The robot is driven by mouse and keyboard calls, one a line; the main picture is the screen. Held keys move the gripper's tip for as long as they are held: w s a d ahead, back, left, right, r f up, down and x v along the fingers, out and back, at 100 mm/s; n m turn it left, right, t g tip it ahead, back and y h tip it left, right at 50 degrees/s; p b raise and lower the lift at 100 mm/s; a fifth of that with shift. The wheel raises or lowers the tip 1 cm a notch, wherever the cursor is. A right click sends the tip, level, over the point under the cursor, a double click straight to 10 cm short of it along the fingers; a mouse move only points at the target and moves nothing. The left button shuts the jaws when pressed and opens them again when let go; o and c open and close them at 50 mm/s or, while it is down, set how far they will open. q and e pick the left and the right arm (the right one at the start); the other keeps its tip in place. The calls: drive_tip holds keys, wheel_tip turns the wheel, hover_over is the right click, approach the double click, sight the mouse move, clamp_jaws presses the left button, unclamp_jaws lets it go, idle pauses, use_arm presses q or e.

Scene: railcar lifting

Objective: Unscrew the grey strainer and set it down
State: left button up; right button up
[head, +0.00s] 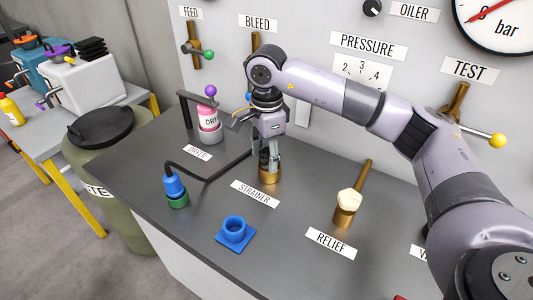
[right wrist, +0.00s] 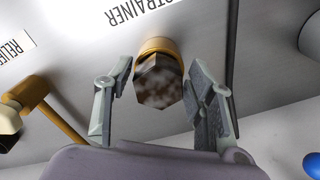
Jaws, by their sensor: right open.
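The strainer (right wrist: 158,82), a mottled grey-brown hexagonal plug, sits in a brass fitting (head: 270,177) beside the STRAINER label on the grey bench. My right gripper (head: 268,158) points down over it in the head view, with the fingers partly hiding it. In the right wrist view my right gripper (right wrist: 164,78) is open, with one finger on each side of the strainer. A gap shows on the left; on the right I cannot tell whether the finger touches. My left gripper is not in view.
A blue square holder (head: 235,232) stands at the bench's front. A blue-and-green part (head: 175,190) with a black hose stands left. The pink dryer (head: 209,118) is behind. The brass relief valve (head: 346,208) with a cream cap is right. Bare bench lies between them.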

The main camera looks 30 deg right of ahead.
drive_tip(key=m, duration=0.8)
drive_tip(key=shift+f, duration=0.15)
drive_tip(key=c, duration=0.9)
drive_tip(key=shift+f+n, duration=0.15)
drive_tip(key=shift+n, duration=0.55)
drive_tip(key=shift+c, duration=0.4)
drive_tip(key=n+b, duration=0.1)
drive_tip(key=n, duration=0.4)
drive_tip(key=shift+s+b, duration=0.15)
drive_tip(key=shift+b, duration=0.25)
drive_tip(key=n+b, duration=0.1)
drive_tip(key=n, duration=0.7)
drive_tip(key=shift+r+b, duration=0.2)
drive_tip(key=shift+b, duration=0.1)
